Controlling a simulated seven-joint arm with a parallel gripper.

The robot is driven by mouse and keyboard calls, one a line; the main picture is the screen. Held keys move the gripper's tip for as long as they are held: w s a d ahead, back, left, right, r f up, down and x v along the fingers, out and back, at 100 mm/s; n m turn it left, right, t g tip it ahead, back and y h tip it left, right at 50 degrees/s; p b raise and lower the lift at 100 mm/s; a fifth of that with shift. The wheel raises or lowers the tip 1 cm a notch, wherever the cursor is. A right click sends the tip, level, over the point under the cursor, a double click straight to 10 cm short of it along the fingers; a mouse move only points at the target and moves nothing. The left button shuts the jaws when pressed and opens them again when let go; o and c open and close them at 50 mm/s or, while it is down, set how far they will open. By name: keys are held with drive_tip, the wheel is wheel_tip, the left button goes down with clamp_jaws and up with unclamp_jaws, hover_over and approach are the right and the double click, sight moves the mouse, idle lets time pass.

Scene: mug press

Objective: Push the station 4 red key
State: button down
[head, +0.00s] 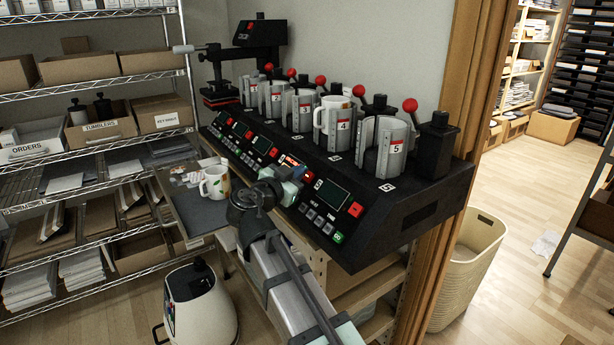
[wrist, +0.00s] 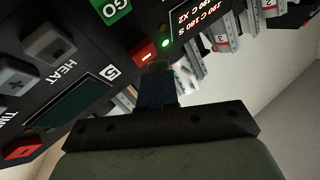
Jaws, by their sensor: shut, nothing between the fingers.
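The station 4 red key (wrist: 145,53) shows in the wrist view, just beyond the tips of my gripper (wrist: 157,72). Whether the fingertips touch it I cannot tell. A green light (wrist: 166,43) glows beside the key, and the station 4 display (wrist: 195,15) is lit with red text. In the head view my gripper (head: 298,177) is at the sloped panel below the lit station 4 display (head: 291,161) and partly hides that area. My gripper is shut and empty. A white mug (head: 323,121) sits in the press marked 4 (head: 341,136).
The station 5 red key (head: 355,209) and dark display (head: 333,194) are to the right. A green GO key (wrist: 108,8) is close to the fingers in the wrist view. A patterned mug (head: 215,182) stands on a tray (head: 190,215) left of my arm.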

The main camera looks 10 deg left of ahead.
drive_tip(key=shift+w+d+f, duration=0.2)
drive_tip(key=shift+d+f, duration=0.05)
drive_tip(key=shift+f, duration=0.05)
idle(0.7)
drive_tip(key=shift+s+a+r, duration=0.5)
drive_tip(key=shift+r, duration=0.15)
drive_tip(key=shift+a+r, duration=0.1)
drive_tip(key=shift+s+a+r, duration=0.75)
drive_tip(key=shift+s+r, duration=0.05)
drive_tip(key=shift+r, duration=0.2)
drive_tip(key=shift+s+a+r, duration=0.7)
drive_tip(key=shift+s+r, duration=0.05)
drive_tip(key=shift+r, duration=0.2)
